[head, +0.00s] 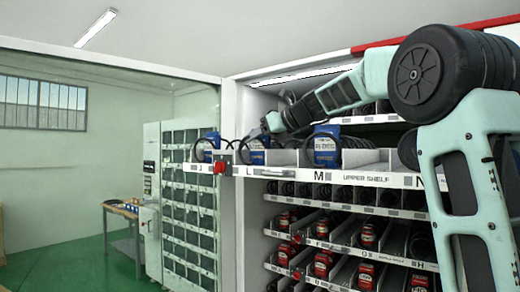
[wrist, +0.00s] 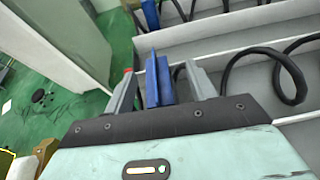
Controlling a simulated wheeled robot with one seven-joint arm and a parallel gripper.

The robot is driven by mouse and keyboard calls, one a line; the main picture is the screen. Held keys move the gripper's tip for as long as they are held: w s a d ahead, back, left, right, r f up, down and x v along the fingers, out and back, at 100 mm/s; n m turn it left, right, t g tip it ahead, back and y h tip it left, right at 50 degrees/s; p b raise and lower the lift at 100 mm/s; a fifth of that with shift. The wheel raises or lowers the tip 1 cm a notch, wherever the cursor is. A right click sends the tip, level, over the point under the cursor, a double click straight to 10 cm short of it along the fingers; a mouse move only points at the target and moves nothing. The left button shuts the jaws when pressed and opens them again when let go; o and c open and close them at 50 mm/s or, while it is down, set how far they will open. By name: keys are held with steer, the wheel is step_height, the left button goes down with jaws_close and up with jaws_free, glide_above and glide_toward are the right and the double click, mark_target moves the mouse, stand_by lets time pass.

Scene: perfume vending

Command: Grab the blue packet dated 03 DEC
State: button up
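A blue packet (head: 326,146) with pale print stands in the upper-shelf row marked M in the head view. Another blue packet (head: 209,146) stands farther left near the row marked J. The print is too small for me to read either date surely. My gripper (head: 258,133) is at the upper shelf, between these two packets in the picture. In the wrist view my gripper (wrist: 160,82) looks open, its fingers spread on either side of an upright blue packet (wrist: 152,80). Gaps show between finger and blue on both sides. The packet's lower part is hidden by the gripper body.
Black spiral coils (wrist: 278,72) lie in white shelf lanes to the right of my gripper. Another blue piece (wrist: 150,14) shows beyond. Lower shelves hold red-labelled items (head: 324,262).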

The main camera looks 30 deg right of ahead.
steer(key=c, duration=1)
steer(key=shift+o, duration=0.2)
steer(key=shift+r, duration=0.15)
